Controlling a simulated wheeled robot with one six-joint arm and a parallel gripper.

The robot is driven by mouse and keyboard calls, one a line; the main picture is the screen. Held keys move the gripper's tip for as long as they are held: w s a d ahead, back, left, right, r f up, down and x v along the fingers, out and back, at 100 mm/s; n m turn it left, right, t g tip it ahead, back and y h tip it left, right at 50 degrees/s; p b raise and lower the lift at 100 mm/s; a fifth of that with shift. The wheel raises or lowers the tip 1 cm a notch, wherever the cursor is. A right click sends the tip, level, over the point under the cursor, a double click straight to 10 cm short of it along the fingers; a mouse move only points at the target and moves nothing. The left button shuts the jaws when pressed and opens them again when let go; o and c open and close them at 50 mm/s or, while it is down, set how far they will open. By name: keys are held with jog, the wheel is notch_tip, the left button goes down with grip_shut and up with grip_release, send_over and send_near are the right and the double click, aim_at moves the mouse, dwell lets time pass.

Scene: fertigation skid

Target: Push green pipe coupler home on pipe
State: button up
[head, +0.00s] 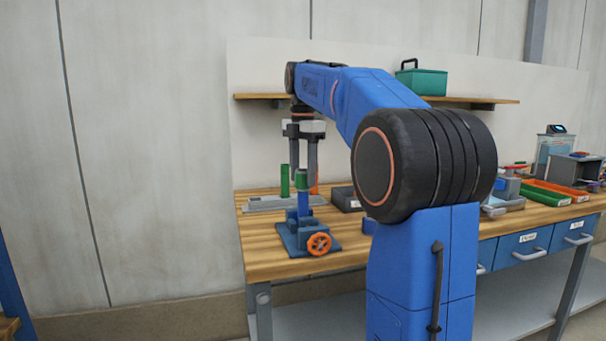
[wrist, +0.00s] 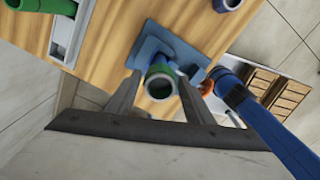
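The green coupler (head: 301,181) sits upright on top of the blue pipe (head: 304,204). The pipe stands in a blue vise (head: 298,237) with an orange handwheel (head: 319,243) at the front left of the bench. My gripper (head: 303,178) points straight down over the coupler, one finger on each side of it. In the wrist view the coupler's open round end (wrist: 160,85) lies between the fingertips of my gripper (wrist: 160,78), with narrow gaps beside it. The fingers look open. How far the coupler sits down on the pipe cannot be told.
A grey rack (head: 262,205) holding an upright green pipe (head: 284,181) stands behind the vise. A dark tray (head: 344,198) lies to its right. Green (head: 545,195) and orange (head: 562,190) bins are at the far right. A shelf (head: 470,101) carries a green box (head: 422,82).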

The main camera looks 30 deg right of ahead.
jog(key=shift+r, duration=0.1)
jog(key=shift+r, duration=2.15)
jog(key=o, duration=0.6)
jog(key=shift+r, duration=0.1)
jog(key=shift+r, duration=1.9)
